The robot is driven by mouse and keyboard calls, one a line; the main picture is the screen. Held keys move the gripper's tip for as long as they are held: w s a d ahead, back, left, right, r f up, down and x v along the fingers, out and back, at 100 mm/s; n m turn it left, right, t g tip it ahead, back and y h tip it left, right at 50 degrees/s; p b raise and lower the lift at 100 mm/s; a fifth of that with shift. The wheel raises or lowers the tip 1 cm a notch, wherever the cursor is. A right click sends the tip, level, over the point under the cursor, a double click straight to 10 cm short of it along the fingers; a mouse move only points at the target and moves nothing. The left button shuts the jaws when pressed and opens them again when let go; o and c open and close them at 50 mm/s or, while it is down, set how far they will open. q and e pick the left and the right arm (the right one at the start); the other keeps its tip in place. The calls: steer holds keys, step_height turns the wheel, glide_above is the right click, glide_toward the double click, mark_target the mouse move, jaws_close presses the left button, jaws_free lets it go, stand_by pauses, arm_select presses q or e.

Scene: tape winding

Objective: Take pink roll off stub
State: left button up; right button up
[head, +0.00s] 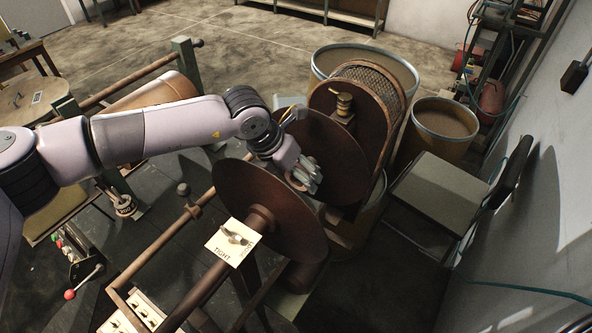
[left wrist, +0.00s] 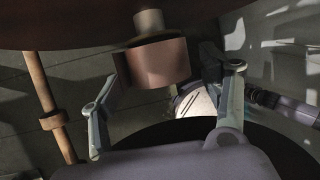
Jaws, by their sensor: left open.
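The pink roll (left wrist: 152,64) shows in the left wrist view as a short brownish-pink cylinder on a pale stub (left wrist: 148,22). My left gripper (left wrist: 166,66) is open, with one finger on each side of the roll; I cannot tell whether either touches it. In the head view my left gripper (head: 308,176) is between two large brown discs, the front one (head: 268,212) and the rear one (head: 338,155). A small pinkish edge of the roll (head: 296,184) shows beside the fingers; the rest is hidden. My right gripper is not in view.
A sign reading TIGHT (head: 233,242) with a knob stands before the front disc. A mesh-covered drum (head: 373,80) is behind the rear disc. Bins (head: 445,125) and a grey chair (head: 440,190) stand to the right. A lever (head: 85,282) is at lower left.

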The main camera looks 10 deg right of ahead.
arm_select(q)
steer(key=shift+d+f, duration=0.15)
steer(key=shift+f, duration=0.25)
